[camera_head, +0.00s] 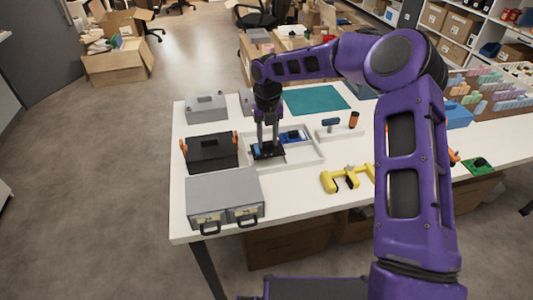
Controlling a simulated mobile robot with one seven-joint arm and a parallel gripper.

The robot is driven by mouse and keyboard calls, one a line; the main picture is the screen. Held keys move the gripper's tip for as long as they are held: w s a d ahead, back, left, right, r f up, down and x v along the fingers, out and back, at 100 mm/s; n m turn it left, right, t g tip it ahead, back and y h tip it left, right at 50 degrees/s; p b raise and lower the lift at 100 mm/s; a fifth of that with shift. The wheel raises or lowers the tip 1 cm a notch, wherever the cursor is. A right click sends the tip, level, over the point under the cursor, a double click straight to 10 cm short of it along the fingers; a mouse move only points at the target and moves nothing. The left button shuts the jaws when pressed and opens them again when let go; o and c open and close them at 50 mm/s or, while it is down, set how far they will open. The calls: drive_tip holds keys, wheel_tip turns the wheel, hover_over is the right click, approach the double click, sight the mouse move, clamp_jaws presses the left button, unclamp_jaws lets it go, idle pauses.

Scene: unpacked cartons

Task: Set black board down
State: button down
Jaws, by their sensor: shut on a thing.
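The black board (268,152) is a small dark flat piece with a bit of blue on it. It is at the left end of a shallow white tray (318,158) on the white table. My gripper (267,142) points straight down from my purple arm and is shut on the black board. I cannot tell whether the board touches the tray floor or hangs just above it. A blue board (292,136) lies in the tray just to the right of my gripper.
A black box (210,152) with orange clips stands close on the left, with a grey case (224,195) in front. A teal mat (317,99) lies behind. Yellow tools (345,178) lie to the right. An orange-black cylinder (353,120) stands behind them.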

sight(267, 152)
drive_tip(key=shift+f, duration=2.6)
drive_tip(key=shift+f, duration=0.15)
drive_tip(key=shift+c, duration=2.3)
unclamp_jaws()
wheel_tip(267, 152, up, 12)
drive_tip(key=shift+r+p, duration=0.15)
drive_tip(key=shift+p, duration=0.3)
